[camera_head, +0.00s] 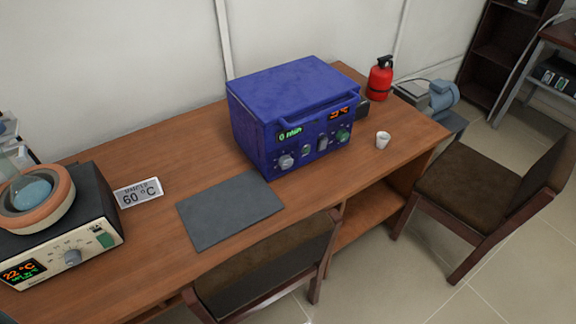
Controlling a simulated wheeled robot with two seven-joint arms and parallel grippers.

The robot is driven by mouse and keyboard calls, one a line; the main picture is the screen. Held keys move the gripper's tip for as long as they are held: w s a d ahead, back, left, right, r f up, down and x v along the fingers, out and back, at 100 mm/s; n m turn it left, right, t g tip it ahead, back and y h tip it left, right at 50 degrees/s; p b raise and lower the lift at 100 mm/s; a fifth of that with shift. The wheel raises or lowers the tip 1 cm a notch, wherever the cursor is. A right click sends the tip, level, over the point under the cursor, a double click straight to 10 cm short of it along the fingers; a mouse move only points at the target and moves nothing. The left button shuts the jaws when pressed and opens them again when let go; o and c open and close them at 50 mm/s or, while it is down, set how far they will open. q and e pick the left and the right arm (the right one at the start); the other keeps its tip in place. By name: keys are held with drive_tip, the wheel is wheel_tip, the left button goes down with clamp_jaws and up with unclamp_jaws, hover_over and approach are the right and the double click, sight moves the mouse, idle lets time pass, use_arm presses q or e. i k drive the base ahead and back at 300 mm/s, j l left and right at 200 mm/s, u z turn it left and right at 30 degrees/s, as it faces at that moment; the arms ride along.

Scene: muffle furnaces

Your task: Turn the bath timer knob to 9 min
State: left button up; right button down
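A blue box-shaped device (285,103) stands on the wooden table; I take it to be the bath. Its front panel has a green display (290,132) that seems to read 0 min and an orange display (343,112) too small to read surely. A pale round knob (286,162) sits below the green display, and a green knob (342,135) sits at the panel's right. A small switch (322,143) lies between them. Which knob is the timer is not labelled legibly. Neither of my grippers is in view.
A black-topped heater (72,257) with a bowl (37,208) stands at left, near a 60 °C card (138,192). A grey mat (230,211) lies before the blue device. A white cup (383,140) and fire extinguisher (380,78) stand right. Chairs (262,272) flank the table.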

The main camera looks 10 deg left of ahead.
sight(286, 161)
drive_tip(key=u, duration=0.75)
drive_tip(key=i+l+u, duration=0.1)
drive_tip(key=l+u, duration=0.25)
drive_tip(key=u, duration=0.15)
drive_tip(key=l+u, duration=0.3)
drive_tip(key=u, duration=0.15)
drive_tip(key=l+u, duration=0.5)
drive_tip(key=k+l+u, duration=0.1)
drive_tip(key=l, duration=0.3)
drive_tip(key=k+l, duration=0.1)
drive_tip(key=l, duration=0.3)
drive_tip(key=k+l+u, duration=0.15)
drive_tip(key=l, duration=0.25)
drive_tip(key=k+l+u, duration=0.1)
drive_tip(key=l, duration=0.3)
drive_tip(key=k+l+u, duration=0.1)
drive_tip(key=l, duration=0.3)
